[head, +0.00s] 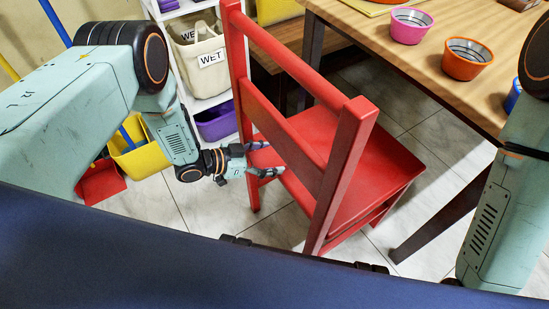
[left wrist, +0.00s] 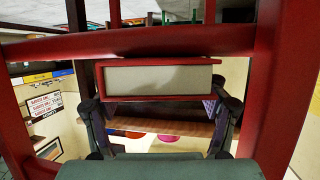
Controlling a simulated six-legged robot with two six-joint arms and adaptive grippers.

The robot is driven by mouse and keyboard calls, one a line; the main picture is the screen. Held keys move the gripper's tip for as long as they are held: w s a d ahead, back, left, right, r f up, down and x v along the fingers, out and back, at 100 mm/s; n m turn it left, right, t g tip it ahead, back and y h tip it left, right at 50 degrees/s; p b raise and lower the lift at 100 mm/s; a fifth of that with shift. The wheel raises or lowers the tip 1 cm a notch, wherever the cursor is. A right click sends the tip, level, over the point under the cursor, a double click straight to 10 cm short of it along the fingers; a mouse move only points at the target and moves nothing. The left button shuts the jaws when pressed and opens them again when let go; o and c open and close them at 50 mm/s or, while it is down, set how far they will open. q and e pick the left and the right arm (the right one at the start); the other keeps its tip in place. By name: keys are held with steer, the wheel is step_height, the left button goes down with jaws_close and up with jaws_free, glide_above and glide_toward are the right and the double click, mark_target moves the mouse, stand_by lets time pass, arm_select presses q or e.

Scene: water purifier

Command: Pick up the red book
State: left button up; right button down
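A red-edged block with a pale, page-like face, which looks like the red book (left wrist: 158,79), shows in the left wrist view, framed by the chair's red rails. In the head view I cannot make out the book; the chair's backrest may hide it. My left gripper (head: 260,160) is at the back of the red chair (head: 350,160), with its two fingers spread apart. In the left wrist view the fingers of the left gripper (left wrist: 160,112) stand at the two sides of the block. I cannot tell whether they touch it. My right gripper is out of view.
A wooden table (head: 420,55) with a pink bowl (head: 411,25) and an orange bowl (head: 467,60) stands beyond the chair. A shelf (head: 207,103) with bins is behind my left arm. A yellow bin (head: 140,160) stands on the tiled floor. The chair's posts and rails are close around the left gripper.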

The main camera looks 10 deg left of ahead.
mark_target(269, 158)
arm_select(q)
steer(key=c, duration=0.6)
steer(key=shift+r+p, duration=0.55)
steer(key=shift+r, duration=0.35)
step_height(269, 158, up, 2)
steer(key=shift+r+p, duration=0.2)
steer(key=shift+p, duration=0.55)
steer(key=shift+s+a+f+p, duration=0.1)
steer(key=shift+s+a+p, duration=0.6)
steer(key=shift+s+a, duration=1.4)
steer(key=shift+s+a+f+p, duration=0.15)
steer(key=shift+s+a+p, duration=0.85)
steer(key=shift+a, duration=1.85)
steer(key=shift+s+a+f+p, duration=0.1)
steer(key=shift+s+a+p, duration=0.25)
steer(key=shift+s+a, duration=1.95)
steer(key=shift+w+a, duration=0.2)
steer(key=shift+w, duration=0.05)
